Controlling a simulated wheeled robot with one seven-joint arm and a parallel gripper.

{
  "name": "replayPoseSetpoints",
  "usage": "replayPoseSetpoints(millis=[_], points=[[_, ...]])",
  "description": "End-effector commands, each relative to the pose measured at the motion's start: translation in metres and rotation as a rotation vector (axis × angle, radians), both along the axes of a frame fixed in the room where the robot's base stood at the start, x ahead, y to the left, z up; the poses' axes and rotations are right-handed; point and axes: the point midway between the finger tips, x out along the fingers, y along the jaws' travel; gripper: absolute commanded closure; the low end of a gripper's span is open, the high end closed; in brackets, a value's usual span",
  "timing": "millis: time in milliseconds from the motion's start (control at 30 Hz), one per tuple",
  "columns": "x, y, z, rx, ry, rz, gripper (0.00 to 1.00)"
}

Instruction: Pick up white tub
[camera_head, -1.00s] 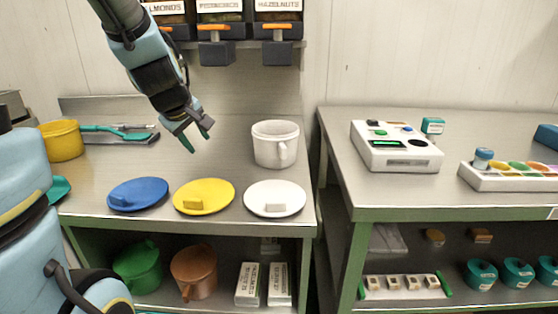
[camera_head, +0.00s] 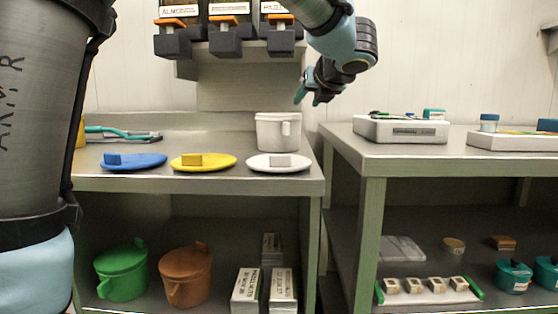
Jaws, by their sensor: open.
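The white tub (camera_head: 272,132) stands upright on the left steel table, near its right end. The far finger is partly hidden.
A white lid (camera_head: 262,165), a yellow lid (camera_head: 216,165) and a blue lid (camera_head: 142,164) lie along the table's front. Nut dispensers (camera_head: 229,41) hang above. The right table holds a white device (camera_head: 372,132). Green (camera_head: 120,274) and brown (camera_head: 183,279) tubs stand on the shelf below.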

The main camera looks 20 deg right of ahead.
Motion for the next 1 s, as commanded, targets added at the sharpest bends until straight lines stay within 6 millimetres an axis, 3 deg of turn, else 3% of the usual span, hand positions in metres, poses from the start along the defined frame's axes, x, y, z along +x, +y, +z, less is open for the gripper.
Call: replayPoseSetpoints(millis=[233,500,767,1000], points=[[-0.001,-0.004,-0.008,-0.046,0.030,0.032,0.54],[0.036,-0.010,-0.023,-0.044,0.029,0.031,0.54],[0.054,-0.013,-0.031,-0.043,0.028,0.029,0.54],[0.086,-0.019,-0.043,-0.041,0.027,0.030,0.54]])
